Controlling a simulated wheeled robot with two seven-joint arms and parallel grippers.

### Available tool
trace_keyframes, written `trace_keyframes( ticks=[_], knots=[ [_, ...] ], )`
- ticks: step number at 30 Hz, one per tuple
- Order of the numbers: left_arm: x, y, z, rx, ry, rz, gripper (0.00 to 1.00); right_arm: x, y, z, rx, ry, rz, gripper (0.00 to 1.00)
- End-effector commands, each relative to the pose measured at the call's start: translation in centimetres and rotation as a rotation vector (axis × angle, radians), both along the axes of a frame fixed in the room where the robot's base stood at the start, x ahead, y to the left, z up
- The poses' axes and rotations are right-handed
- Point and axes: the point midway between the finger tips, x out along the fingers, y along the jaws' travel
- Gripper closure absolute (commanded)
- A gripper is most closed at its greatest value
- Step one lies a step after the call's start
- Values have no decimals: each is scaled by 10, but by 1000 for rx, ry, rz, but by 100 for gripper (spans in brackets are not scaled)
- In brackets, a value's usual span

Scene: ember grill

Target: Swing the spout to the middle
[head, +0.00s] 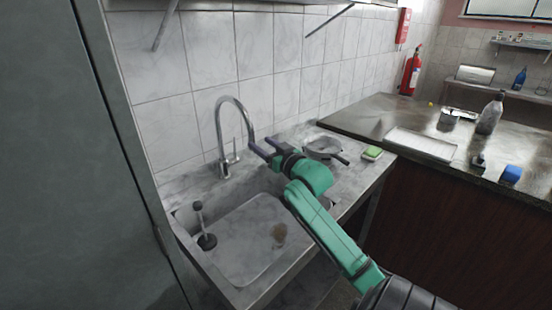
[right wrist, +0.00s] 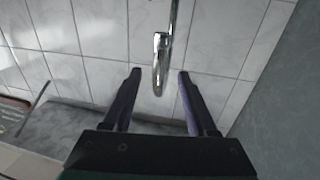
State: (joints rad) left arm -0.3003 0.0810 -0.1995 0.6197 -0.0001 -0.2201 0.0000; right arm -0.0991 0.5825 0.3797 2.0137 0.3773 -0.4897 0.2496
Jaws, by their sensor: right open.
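The chrome spout (head: 235,103) rises from the back rim of the sink and arches over, with its outlet end hanging to the right, near my right gripper. My right gripper (head: 260,147) is open beside that end; the head view does not show clearly whether it touches. In the right wrist view, a chrome piece of the tap (right wrist: 160,62) hangs between the two dark fingers of the right gripper (right wrist: 160,80), with gaps on both sides. The sink (head: 245,235) is a grey basin below. My left gripper is not in view.
A plunger (head: 205,232) stands in the sink's left part, and a brown patch (head: 280,232) lies on its floor. A pan (head: 323,149) and a green sponge (head: 372,153) sit on the counter to the right. A tiled wall (head: 240,55) is close behind the tap.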

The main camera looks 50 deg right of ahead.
Motion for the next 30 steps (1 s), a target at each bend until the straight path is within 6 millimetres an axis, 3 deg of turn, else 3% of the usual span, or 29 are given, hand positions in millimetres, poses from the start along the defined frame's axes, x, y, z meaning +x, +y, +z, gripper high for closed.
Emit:
trace_keyframes(
  ticks=[3, 9, 30],
  knots=[
    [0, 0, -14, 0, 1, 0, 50, -33, 6, -7, 0, 3, 0, 42],
    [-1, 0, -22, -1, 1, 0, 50, -70, 13, -3, 0, 2, -1, 42],
    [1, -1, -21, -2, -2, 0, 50, -76, 14, 0, 0, 0, 0, 42]
  ],
)
